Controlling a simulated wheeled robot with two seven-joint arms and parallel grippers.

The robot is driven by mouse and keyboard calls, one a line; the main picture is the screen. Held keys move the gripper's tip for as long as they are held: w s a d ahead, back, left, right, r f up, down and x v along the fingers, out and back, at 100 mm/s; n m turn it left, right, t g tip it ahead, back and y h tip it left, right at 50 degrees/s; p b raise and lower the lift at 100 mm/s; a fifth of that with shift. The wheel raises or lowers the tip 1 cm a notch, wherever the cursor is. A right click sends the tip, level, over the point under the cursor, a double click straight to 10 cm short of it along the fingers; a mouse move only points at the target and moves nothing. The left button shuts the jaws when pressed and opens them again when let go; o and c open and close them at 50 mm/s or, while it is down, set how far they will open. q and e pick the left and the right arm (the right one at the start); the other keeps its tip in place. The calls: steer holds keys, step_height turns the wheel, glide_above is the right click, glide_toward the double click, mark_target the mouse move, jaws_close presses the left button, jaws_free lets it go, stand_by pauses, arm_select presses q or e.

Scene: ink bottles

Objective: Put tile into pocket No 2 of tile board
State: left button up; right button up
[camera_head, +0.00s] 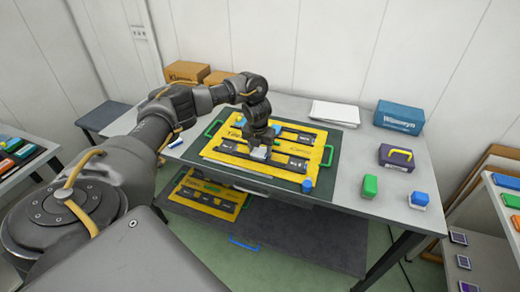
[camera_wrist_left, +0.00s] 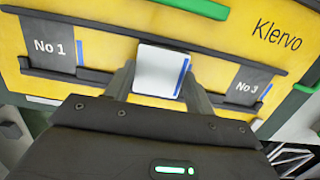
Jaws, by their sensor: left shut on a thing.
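My left gripper (camera_head: 259,151) is over the yellow tile board (camera_head: 213,148) on the table. It is shut on a white tile with a blue stripe along one edge; the tile (camera_wrist_left: 160,72) shows between the fingers in the left wrist view. There the tile is between the pocket labelled No 1 (camera_wrist_left: 54,50) and the pocket labelled No 3 (camera_wrist_left: 246,88), in front of the middle of the dark rail. The tile and fingers hide any No 2 label. I cannot tell whether the tile touches the board. My right gripper is not in view.
A small blue item (camera_head: 308,185) stands by the board's near right corner. A green bottle (camera_head: 370,187), a blue-topped bottle (camera_head: 419,200), a purple box (camera_head: 396,158) and a blue box (camera_head: 398,117) stand to the right. White paper (camera_head: 334,113) lies behind.

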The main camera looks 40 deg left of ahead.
mark_target(258, 155)
arm_select(q)
steer(key=shift+f, duration=0.15)
steer(key=o, duration=1)
steer(key=shift+f, duration=0.1)
steer(key=shift+o, duration=0.2)
steer(key=shift+r, duration=0.4)
step_height(258, 155, up, 12)
steer(key=s+p, duration=0.1)
steer(key=p, duration=0.1)
steer(key=shift+s+d+f+p, duration=0.25)
steer(key=shift+s+d+p, duration=0.05)
steer(key=shift+s, duration=0.1)
